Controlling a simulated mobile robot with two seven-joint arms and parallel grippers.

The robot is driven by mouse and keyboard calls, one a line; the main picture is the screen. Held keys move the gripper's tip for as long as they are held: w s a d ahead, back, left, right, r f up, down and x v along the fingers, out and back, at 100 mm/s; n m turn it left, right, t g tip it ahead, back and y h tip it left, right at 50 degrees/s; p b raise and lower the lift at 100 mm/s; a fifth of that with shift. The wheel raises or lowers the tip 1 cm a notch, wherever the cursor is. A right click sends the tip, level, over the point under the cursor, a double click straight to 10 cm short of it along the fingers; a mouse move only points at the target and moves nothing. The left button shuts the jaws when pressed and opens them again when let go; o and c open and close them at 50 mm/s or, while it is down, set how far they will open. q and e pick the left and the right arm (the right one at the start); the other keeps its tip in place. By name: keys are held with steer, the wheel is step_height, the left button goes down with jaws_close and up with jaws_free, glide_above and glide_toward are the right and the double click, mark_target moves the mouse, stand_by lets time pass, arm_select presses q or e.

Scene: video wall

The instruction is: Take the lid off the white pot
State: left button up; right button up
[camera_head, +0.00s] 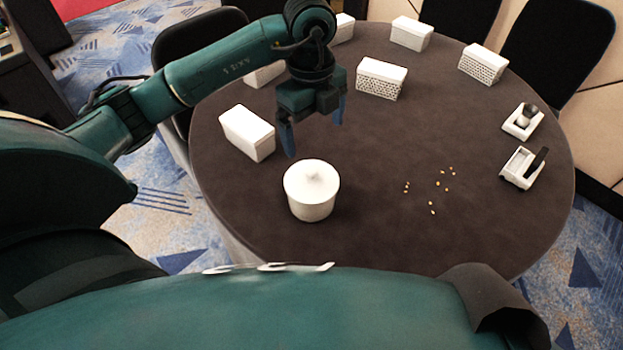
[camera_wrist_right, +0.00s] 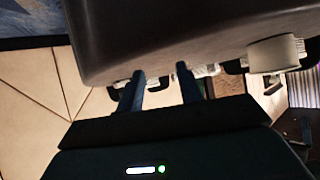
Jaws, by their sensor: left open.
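The white pot (camera_head: 311,206) stands upright on the round dark table. Its white lid (camera_head: 311,178), with a small knob on top, is seated on it. My left gripper (camera_head: 314,130) is open and empty above and just behind the pot, fingers pointing down, apart from the lid. In the right wrist view, my right gripper (camera_wrist_right: 160,72) has its two fingers apart with nothing between them. A white round object, apparently the pot (camera_wrist_right: 273,54), shows to the right in that tilted view.
The table (camera_head: 400,250) holds several white boxes, one (camera_head: 248,132) left of the pot and another (camera_head: 381,78) behind it. Small yellowish bits (camera_head: 438,183) lie right of the pot. Two small white trays (camera_head: 520,172) (camera_head: 522,132) with items sit at the right edge. Chairs stand around.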

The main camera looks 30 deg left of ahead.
arm_select(q)
glide_above(311, 172)
steer(key=f, duration=0.7)
steer(key=shift+w+a+f+p, duration=0.1)
steer(key=shift+w+a+p, duration=0.1)
steer(key=shift+a+p, duration=0.1)
steer(key=shift+d+f+p, duration=0.15)
steer(key=shift+f+p, duration=0.15)
steer(key=shift+f, duration=1.15)
steer(key=shift+d+f+p, duration=0.1)
steer(key=shift+f+p, duration=0.15)
steer(key=shift+f, duration=1.15)
steer(key=shift+s+f, duration=0.1)
steer(key=shift+s, duration=0.05)
steer(key=c, duration=1.9)
steer(key=shift+c, duration=0.2)
